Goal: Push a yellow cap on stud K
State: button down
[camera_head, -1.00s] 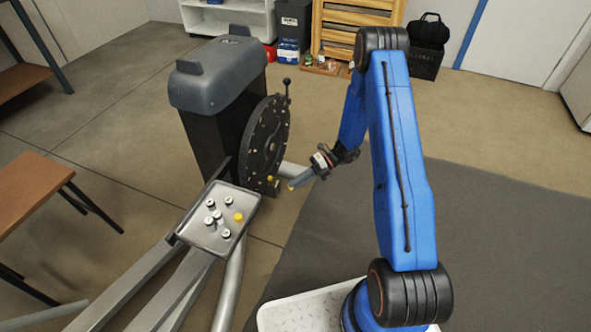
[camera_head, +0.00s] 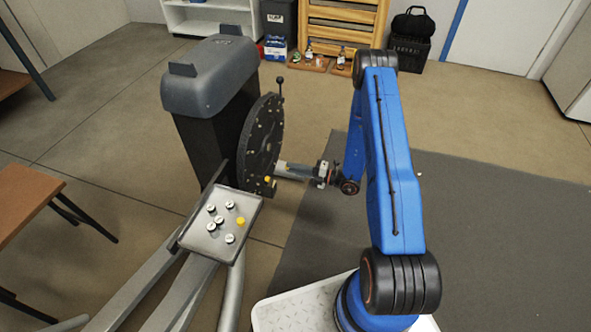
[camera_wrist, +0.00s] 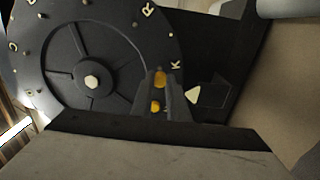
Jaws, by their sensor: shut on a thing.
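The dark round disc (camera_head: 257,140) stands upright on the machine, with studs and pale letters around its rim. My gripper (camera_head: 279,170) reaches to its lower right side. In the wrist view my gripper (camera_wrist: 161,80) is shut on a yellow cap (camera_wrist: 160,77), which lines up with the stud place beside the letter K (camera_wrist: 176,65). The stud itself is hidden, and I cannot tell if the cap is seated on it. A second yellow cap (camera_wrist: 155,106) shows between the fingers, seemingly on the disc; one shows low on the disc in the head view (camera_head: 268,179).
A metal tray (camera_head: 190,241) left of the disc holds several white caps and one yellow cap (camera_head: 240,222). A white triangular pointer (camera_wrist: 193,95) is close to the fingers. A brown bench (camera_head: 25,200) stands left. Floor to the right is clear.

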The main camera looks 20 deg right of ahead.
jog(key=shift+x, duration=2.2)
jog(key=shift+w+m, duration=0.1)
jog(key=shift+m, duration=0.2)
jog(key=shift+w+a, duration=0.3)
jog(key=shift+a, duration=0.15)
dwell(0.5)
jog(key=c, duration=1.6)
grip_release()
jog(key=shift+d, duration=0.1)
jog(key=v, duration=1.7)
jog(key=shift+s, duration=0.15)
jog(key=shift+d, duration=0.1)
